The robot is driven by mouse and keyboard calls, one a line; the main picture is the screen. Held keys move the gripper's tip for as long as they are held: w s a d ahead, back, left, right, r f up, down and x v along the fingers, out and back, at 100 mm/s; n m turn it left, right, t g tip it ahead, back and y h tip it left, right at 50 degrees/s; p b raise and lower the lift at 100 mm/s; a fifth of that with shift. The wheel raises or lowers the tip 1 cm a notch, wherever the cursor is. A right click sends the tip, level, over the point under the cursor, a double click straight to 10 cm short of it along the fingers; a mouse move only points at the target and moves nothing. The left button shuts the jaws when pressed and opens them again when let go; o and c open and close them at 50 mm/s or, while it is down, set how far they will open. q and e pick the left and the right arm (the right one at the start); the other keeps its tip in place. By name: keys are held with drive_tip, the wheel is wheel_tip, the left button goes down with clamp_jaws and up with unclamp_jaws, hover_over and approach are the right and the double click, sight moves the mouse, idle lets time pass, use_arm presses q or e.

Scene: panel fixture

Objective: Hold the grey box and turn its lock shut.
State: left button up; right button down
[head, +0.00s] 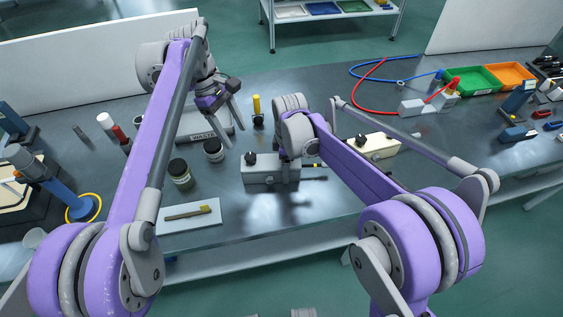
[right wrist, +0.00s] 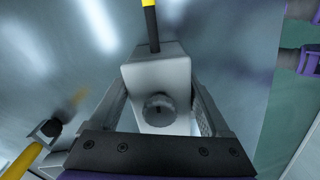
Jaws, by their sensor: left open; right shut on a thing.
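The grey box (head: 258,177) lies on the bench near its front edge in the head view. It carries a dark round knob (head: 250,159) at its left end. My right gripper (head: 287,176) is shut across the box, and in the right wrist view its fingers lie along two opposite sides of the box (right wrist: 155,75). The knob (right wrist: 158,109) shows between those fingers. A rod with a yellow part (right wrist: 149,22) sticks out from the box's far end. My left gripper (head: 236,130) is open and empty, above and behind the box, over a grey tray. The lock's setting cannot be told.
The labelled tray (head: 205,136), two dark jars (head: 180,173) and a yellow-handled tool (head: 257,112) stand left of and behind the box. A white plate (head: 189,220) lies at front left. A cream box (head: 373,146) with a knob lies to the right.

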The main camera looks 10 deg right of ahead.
sight(251, 156)
use_arm(q)
drive_tip(key=d+r+m+t+y, duration=0.2)
drive_tip(key=d+y, duration=0.1)
drive_tip(key=d, duration=0.1)
drive_tip(key=f, duration=1.1)
drive_tip(key=shift+s+a, duration=0.2)
drive_tip(key=shift+a, duration=0.1)
clamp_jaws()
